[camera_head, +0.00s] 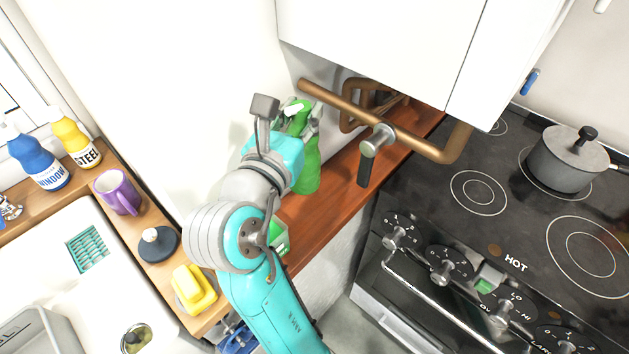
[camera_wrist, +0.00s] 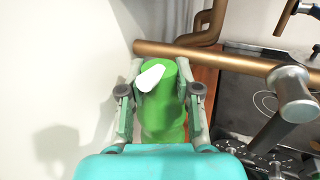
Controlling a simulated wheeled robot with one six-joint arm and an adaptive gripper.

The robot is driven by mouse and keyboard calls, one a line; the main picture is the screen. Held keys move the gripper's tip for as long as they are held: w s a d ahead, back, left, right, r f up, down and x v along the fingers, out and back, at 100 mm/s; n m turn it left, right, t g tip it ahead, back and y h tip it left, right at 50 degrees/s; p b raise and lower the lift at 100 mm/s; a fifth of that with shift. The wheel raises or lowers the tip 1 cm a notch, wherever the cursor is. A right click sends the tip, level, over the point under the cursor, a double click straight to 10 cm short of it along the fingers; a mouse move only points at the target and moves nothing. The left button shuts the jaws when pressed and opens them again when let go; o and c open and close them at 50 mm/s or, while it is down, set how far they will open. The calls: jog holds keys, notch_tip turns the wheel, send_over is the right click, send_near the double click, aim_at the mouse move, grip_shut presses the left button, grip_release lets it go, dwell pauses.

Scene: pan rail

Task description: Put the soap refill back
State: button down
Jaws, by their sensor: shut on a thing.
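A green bottle with a white nozzle, which looks like the soap refill (camera_head: 307,172), is upright at the narrow wooden counter beside the white wall. My gripper (camera_head: 304,118) is shut on its upper part. In the wrist view the bottle (camera_wrist: 163,118) sits between both fingers of my gripper (camera_wrist: 160,100), with its white nozzle pointing down and left. My arm and wrist hide part of the bottle in the head view. I cannot tell whether its base touches the counter.
A copper pipe rail (camera_head: 400,132) with a hanging grey-headed tool (camera_head: 373,150) runs just behind and right of the bottle. A black stove (camera_head: 480,215) with a lidded pot (camera_head: 567,160) stands right. A purple mug (camera_head: 118,192) and yellow sponge (camera_head: 194,289) are left, near the sink.

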notch_tip(320, 180, down, 9)
jog(key=shift+d+f, duration=0.1)
dwell(0.4)
jog(key=shift+f, duration=0.1)
jog(key=c, duration=0.8)
grip_release()
jog(key=v, duration=1.2)
